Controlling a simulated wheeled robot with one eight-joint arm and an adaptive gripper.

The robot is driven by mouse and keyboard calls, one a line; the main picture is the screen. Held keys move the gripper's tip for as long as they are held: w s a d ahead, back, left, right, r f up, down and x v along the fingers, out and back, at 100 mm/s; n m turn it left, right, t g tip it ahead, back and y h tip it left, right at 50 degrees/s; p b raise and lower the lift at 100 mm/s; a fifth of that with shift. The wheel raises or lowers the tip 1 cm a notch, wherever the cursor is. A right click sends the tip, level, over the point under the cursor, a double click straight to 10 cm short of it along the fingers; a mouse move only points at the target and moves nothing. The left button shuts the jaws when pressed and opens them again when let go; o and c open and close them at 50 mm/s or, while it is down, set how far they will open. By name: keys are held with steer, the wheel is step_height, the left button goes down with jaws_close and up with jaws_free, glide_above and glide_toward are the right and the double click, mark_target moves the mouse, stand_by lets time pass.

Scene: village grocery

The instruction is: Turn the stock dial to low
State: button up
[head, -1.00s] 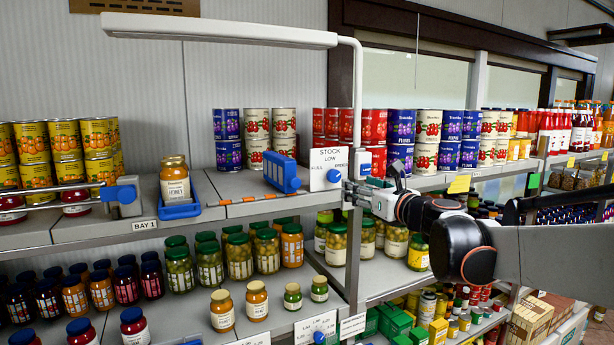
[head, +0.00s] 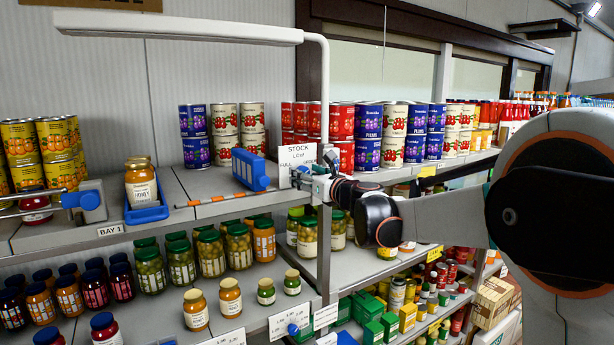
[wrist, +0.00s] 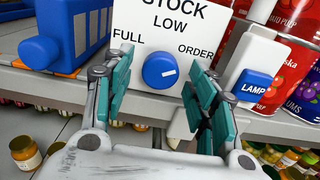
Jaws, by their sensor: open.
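The white stock panel (wrist: 205,40) is labelled FULL at left, LOW at top and ORDER at right; it also shows in the head view (head: 297,153). Its round blue stock dial (wrist: 160,71) is centred in the wrist view, and its short white mark points right, towards ORDER. My gripper (wrist: 158,82) is open, with one teal-padded finger on each side of the dial in the picture. The fingers look apart from the dial. In the head view my gripper (head: 302,174) is in front of the panel's lower part and hides the dial.
A blue LAMP switch (wrist: 254,86) on a white plate is just right of my right finger. A blue block-shaped device (wrist: 65,35) with a knob is at left. Cans (head: 341,156) stand close behind and right. Jars (head: 210,252) fill the shelf below.

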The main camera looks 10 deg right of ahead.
steer(key=shift+c, duration=0.4)
steer(key=c, duration=1)
steer(key=shift+o, duration=0.2)
steer(key=shift+n, duration=0.3)
steer(key=n+b, duration=0.5)
steer(key=n, duration=0.6)
steer(key=shift+d+b, duration=0.1)
steer(key=shift+b, duration=0.3)
